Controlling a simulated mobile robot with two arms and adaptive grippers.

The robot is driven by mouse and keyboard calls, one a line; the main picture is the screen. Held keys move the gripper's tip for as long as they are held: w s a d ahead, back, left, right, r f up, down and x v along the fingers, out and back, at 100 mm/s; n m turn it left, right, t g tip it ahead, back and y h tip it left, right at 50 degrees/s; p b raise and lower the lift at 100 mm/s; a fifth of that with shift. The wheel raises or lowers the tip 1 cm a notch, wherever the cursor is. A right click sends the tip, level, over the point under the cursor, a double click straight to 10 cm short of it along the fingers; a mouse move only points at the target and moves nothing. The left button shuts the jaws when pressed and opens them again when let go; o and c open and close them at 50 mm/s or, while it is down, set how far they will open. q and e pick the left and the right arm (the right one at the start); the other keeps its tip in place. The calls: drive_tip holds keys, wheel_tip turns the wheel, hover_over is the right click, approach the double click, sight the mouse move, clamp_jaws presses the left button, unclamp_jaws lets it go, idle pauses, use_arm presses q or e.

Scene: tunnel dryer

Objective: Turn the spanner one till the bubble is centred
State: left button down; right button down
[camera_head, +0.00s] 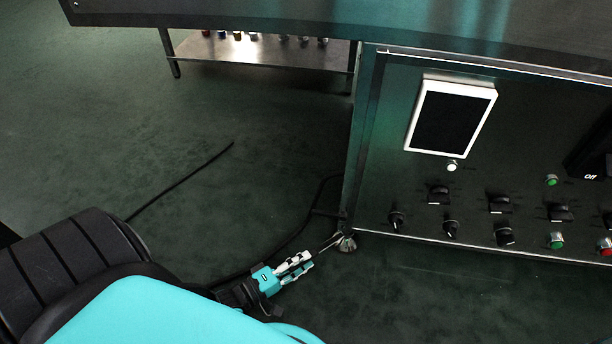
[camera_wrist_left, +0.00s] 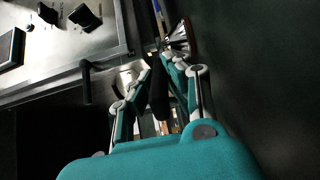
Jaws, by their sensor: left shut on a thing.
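My left gripper (camera_head: 307,259) is low near the floor, just left of the dryer's near corner. It is shut on the spanner (camera_head: 329,243), whose thin shaft runs from the fingers to the levelling foot (camera_head: 346,244) under the corner. In the left wrist view, a dark handle (camera_wrist_left: 158,94) sits between the fingers, and the foot (camera_wrist_left: 181,38) is just beyond the fingertips. Whether the spanner's jaw sits on the foot's nut is too small to tell. I cannot make out a bubble level in either view. My right gripper is not in view.
The dryer's control panel (camera_head: 385,130) stands at right, with a dark white-framed screen (camera_head: 450,118), several black knobs and lit buttons. A black cable (camera_head: 185,180) lies on the floor. A low metal shelf (camera_head: 260,50) is at the back. The floor left of the panel is mostly clear.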

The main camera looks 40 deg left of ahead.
use_arm(q)
drive_tip(key=shift+a, duration=0.1)
drive_tip(key=c, duration=1.3)
unclamp_jaws()
drive_tip(key=shift+c, duration=0.2)
drive_tip(key=v, duration=1.2)
